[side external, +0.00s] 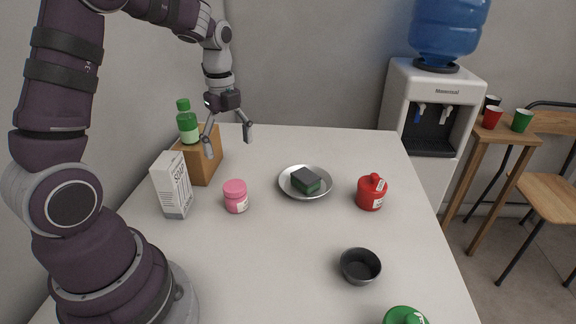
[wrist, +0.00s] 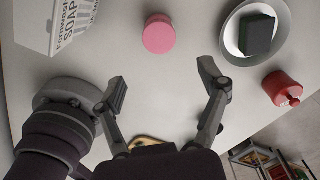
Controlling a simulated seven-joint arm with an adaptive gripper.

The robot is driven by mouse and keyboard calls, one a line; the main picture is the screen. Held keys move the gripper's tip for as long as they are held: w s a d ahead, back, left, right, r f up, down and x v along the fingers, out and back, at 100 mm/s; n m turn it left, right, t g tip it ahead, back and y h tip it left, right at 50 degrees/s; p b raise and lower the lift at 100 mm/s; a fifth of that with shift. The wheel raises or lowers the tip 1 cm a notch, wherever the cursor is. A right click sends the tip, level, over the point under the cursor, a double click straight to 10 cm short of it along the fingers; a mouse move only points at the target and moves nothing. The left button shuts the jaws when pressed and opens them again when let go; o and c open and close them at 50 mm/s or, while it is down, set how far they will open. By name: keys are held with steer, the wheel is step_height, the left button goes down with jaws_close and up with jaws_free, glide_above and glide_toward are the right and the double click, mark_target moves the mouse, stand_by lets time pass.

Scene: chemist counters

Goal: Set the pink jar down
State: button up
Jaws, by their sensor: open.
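The pink jar (side external: 236,196) stands upright on the white counter, between the soap carton and the metal plate. In the wrist view its round pink lid (wrist: 158,34) shows from above, beyond the fingertips. My gripper (side external: 228,147) is open and empty, raised above the counter behind the jar and apart from it. In the wrist view the two fingers of my gripper (wrist: 166,86) are spread wide with only bare counter between them.
A white soap carton (side external: 171,185), a wooden box (side external: 203,158) and a green-capped bottle (side external: 187,124) stand left. A metal plate (side external: 322,193) holds a dark green sponge (side external: 305,181). A red jar (side external: 371,192), a dark bowl (side external: 360,267) and a green item (side external: 405,316) are rightward. The counter's middle is clear.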

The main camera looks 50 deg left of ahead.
steer(key=s+d+r+n+t, duration=0.2)
steer(key=d+n, duration=0.4)
steer(key=n, duration=0.3)
steer(key=s+d+r+n+t, duration=0.3)
steer(key=s+d+r+n, duration=0.2)
steer(key=n, duration=0.3)
steer(key=shift+s+d+r+n+t, duration=0.3)
steer(key=shift+d+n, duration=0.1)
steer(key=shift+d, duration=0.35)
